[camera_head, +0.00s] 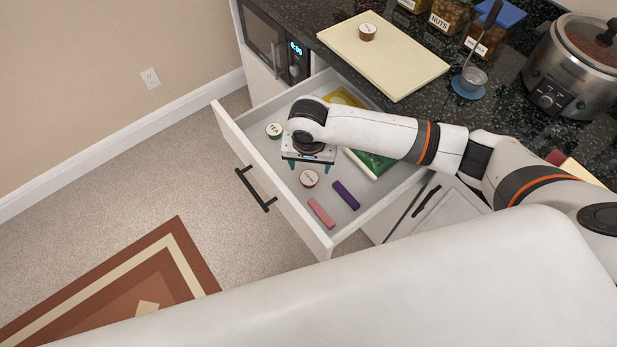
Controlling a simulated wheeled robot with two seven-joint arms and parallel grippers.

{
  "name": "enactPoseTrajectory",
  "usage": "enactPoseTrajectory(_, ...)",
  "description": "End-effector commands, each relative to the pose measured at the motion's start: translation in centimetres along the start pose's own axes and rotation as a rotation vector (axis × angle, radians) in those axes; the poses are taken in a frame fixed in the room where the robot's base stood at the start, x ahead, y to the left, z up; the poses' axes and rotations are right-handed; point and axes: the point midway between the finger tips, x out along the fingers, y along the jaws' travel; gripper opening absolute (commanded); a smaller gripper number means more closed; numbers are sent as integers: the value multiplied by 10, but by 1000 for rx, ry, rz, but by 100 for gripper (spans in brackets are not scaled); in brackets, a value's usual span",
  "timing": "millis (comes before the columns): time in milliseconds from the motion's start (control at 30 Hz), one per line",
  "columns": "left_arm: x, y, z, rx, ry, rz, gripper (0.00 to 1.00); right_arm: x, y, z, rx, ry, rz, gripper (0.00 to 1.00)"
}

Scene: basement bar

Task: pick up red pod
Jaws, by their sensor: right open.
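A red-rimmed pod (309,178) with a white printed lid lies in the open drawer (238,138). My right gripper (308,169) is open above the drawer, pointing down, its two dark green fingertips just behind this pod in the picture. I cannot tell how high the fingertips are above the drawer floor. Another pod with a reddish-brown side (367,32) stands on the cutting board (385,58) on the counter. A pod with a green rim (274,130) lies in the drawer, left of my right gripper. My left gripper is not in view.
A pink bar (321,212), a purple bar (346,195), a green packet (372,163) and a yellow item (343,97) lie in the drawer. A ladle (475,76), jars and a slow cooker (572,68) stand on the counter. The drawer walls surround the gripper.

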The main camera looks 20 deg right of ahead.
Motion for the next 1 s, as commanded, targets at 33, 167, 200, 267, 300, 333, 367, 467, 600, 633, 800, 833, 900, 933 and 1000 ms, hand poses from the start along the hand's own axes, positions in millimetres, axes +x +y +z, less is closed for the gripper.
enactPoseTrajectory(33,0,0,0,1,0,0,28,4,0,0,0,1,-1,66)
enactPoseTrajectory(167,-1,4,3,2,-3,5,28,12,0,-2,-1,1,-1,66)
enactPoseTrajectory(200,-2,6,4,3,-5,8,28,16,-1,-3,-1,1,-2,66)
enactPoseTrajectory(267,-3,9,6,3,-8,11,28,25,-1,-6,-1,1,-2,66)
enactPoseTrajectory(300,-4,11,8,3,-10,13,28,32,-1,-8,-1,1,-3,66)
enactPoseTrajectory(333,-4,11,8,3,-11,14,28,36,-1,-9,0,0,-2,66)
enactPoseTrajectory(367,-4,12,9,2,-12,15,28,41,-1,-10,0,0,-2,66)
enactPoseTrajectory(467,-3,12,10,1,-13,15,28,53,-1,-9,0,-1,-1,66)
enactPoseTrajectory(600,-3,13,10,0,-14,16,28,59,-1,-9,-2,-1,1,66)
enactPoseTrajectory(633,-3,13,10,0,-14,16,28,59,-1,-9,-2,-1,1,66)
enactPoseTrajectory(800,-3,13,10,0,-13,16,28,59,-1,-9,-2,-1,1,62)
enactPoseTrajectory(833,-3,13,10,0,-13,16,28,59,-1,-9,-2,-1,1,57)
enactPoseTrajectory(900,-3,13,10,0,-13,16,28,59,-1,-9,-2,-1,1,45)
enactPoseTrajectory(933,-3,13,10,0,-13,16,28,59,-1,-9,-2,-1,1,40)
enactPoseTrajectory(1000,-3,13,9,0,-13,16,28,59,-1,-9,-2,-1,1,29)
